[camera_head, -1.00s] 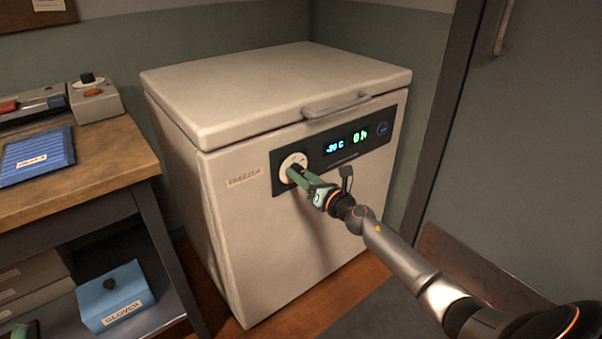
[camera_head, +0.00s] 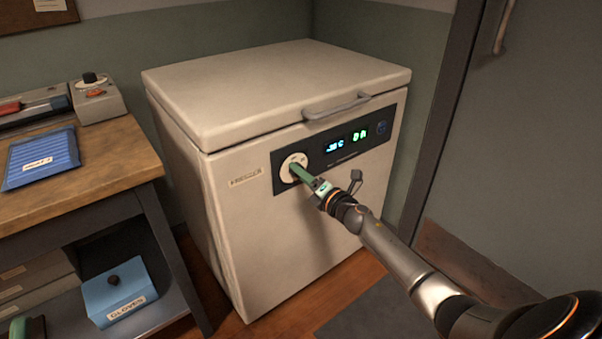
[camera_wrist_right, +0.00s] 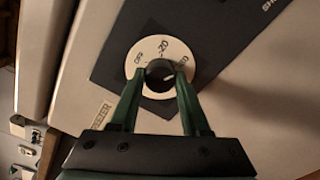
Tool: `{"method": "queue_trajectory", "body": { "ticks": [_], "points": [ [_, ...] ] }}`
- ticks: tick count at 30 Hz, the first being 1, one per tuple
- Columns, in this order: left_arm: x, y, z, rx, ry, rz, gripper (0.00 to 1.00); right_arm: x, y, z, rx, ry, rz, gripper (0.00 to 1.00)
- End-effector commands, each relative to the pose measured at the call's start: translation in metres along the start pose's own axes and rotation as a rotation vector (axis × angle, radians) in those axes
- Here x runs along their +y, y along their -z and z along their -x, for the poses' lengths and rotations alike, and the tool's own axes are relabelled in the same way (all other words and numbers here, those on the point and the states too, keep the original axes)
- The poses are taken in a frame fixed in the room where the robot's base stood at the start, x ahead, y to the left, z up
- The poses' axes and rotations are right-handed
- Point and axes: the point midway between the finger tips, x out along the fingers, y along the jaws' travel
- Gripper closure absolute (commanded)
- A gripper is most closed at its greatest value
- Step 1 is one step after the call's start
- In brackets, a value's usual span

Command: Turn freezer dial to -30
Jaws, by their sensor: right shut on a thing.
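The white chest freezer (camera_head: 225,225) stands in the corner with its lid shut. Its round white dial (camera_head: 285,174) is at the left end of the dark control panel (camera_head: 352,160). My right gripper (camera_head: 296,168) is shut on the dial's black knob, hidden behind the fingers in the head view. In the right wrist view, the green fingers (camera_wrist_right: 160,80) hold the knob (camera_wrist_right: 158,72) from both sides. My left gripper is not visible.
A wooden bench (camera_head: 95,180) stands left of the freezer, with a blue tray (camera_head: 42,158) and a small grey device (camera_head: 96,103) on it. A blue box (camera_head: 118,292) sits on its lower shelf. A grey door (camera_head: 520,150) is at right.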

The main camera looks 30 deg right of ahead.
Motion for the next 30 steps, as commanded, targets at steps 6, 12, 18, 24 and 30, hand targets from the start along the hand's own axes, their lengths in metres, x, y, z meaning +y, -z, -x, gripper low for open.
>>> {"method": "queue_trajectory", "body": {
  "ticks": [6,12,18,24,30],
  "points": [
    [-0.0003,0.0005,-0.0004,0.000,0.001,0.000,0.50,0.0000,0.0004,0.0000,0.001,-0.001,-0.018,1.00],
    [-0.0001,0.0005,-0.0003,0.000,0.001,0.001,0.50,0.0000,0.0004,0.0000,0.001,-0.001,-0.018,1.00],
    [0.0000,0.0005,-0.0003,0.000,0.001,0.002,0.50,0.0000,0.0004,0.0000,0.001,0.000,-0.018,0.41],
    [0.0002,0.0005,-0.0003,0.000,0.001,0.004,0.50,0.0000,0.0003,0.0000,0.001,0.000,-0.017,0.24],
    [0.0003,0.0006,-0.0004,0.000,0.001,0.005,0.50,0.0000,0.0002,0.0003,0.000,0.000,-0.016,0.24]
  ]
}}
